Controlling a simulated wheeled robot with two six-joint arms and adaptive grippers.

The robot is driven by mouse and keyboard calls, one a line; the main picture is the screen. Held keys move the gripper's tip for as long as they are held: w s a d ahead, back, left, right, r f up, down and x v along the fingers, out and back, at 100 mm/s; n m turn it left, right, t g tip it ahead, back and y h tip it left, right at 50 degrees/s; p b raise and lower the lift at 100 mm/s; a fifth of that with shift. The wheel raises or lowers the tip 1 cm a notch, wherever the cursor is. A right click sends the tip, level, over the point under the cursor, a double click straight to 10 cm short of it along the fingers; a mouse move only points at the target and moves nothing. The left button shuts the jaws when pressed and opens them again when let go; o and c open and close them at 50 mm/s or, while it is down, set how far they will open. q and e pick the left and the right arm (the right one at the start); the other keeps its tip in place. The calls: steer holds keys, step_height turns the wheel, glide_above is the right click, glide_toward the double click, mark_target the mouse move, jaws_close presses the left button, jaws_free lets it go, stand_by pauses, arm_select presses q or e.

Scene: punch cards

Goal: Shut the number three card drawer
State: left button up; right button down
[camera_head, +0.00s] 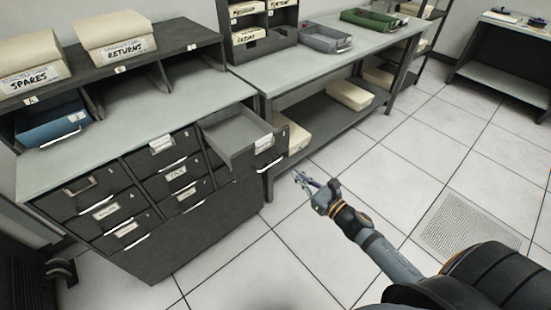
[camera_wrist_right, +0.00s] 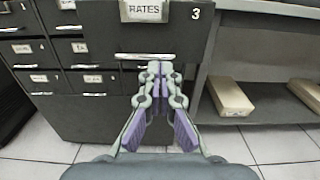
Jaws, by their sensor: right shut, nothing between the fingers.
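The number three card drawer (camera_head: 238,141) is pulled out at the top right of the dark card cabinet (camera_head: 165,250), with its tray showing from above. In the right wrist view its front (camera_wrist_right: 185,32) bears a "RATES" label and a 3, with a light bar handle below the label. My right gripper (camera_head: 301,180) is shut and empty, in front of the drawer and apart from it in the head view. In the wrist view its fingertips (camera_wrist_right: 160,68) point at the drawer front, just below the handle. My left gripper is not in view.
The other cabinet drawers look shut. A table (camera_head: 345,55) with green and grey trays stands to the right, with cream boxes (camera_head: 350,95) on its lower shelf. "SPARES" and "RETURNS" boxes (camera_head: 114,36) sit on the cabinet's top shelf. The tiled floor in front is clear.

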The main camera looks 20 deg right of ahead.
steer(key=p, duration=0.4)
glide_toward(270, 151)
steer(key=x, duration=0.5)
steer(key=shift+w, duration=0.2)
steer(key=shift+w+a+f, duration=0.1)
steer(key=shift+w+a, duration=0.15)
steer(key=shift+w, duration=0.45)
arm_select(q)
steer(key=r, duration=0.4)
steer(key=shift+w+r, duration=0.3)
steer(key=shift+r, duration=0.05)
